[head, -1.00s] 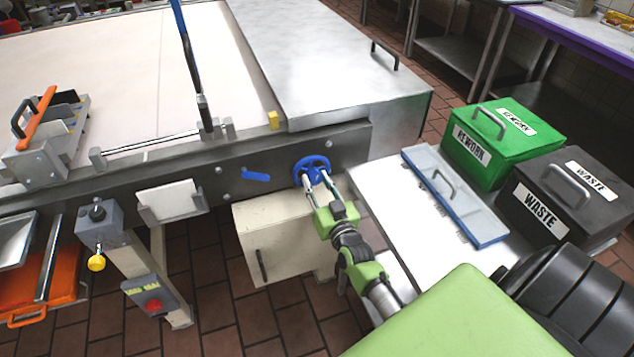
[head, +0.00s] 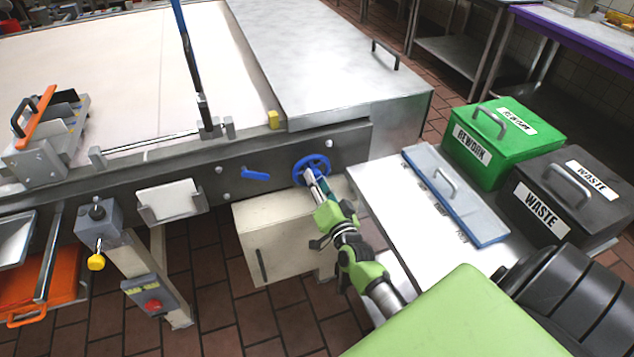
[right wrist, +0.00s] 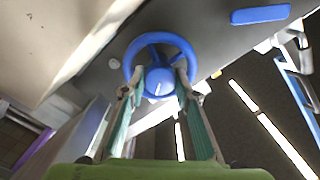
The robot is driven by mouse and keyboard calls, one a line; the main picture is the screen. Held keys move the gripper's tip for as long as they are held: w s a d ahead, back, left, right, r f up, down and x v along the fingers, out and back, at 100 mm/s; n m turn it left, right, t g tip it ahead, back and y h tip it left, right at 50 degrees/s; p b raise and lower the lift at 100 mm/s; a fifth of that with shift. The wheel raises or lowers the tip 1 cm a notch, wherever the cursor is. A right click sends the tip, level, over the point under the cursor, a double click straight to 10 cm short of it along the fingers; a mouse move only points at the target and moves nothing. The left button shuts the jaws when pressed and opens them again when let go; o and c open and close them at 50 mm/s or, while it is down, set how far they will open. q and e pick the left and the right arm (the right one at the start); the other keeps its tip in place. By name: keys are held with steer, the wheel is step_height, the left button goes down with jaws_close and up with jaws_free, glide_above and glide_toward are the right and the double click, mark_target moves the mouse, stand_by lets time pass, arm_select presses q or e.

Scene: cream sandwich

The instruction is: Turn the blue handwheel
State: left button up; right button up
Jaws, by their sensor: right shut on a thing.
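The blue handwheel (head: 311,169) is mounted on the grey side rail of the conveyor, at the centre of the head view. It also shows in the right wrist view (right wrist: 160,68), with its rim, spokes and hub facing the camera. My right gripper (head: 310,178) reaches up to it from the lower right. In the right wrist view its two fingers (right wrist: 160,85) are on either side of the hub, shut on the handwheel inside the rim. The fingertips partly hide the hub and spokes. My left gripper is not in view.
A blue lever (head: 256,174) sits on the rail left of the handwheel. A cream cabinet (head: 275,240) stands below it. To the right are a steel table with a blue-edged lid (head: 455,195), a green REWORK bin (head: 503,143) and a black WASTE bin (head: 565,200).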

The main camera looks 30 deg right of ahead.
steer(key=m+b, duration=0.1)
steer(key=m, duration=0.4)
steer(key=shift+f+m, duration=0.1)
steer(key=shift+m, duration=0.2)
steer(key=m+b, duration=0.1)
steer(key=m, duration=0.3)
steer(key=shift+m, duration=0.4)
steer(key=o, duration=1.1)
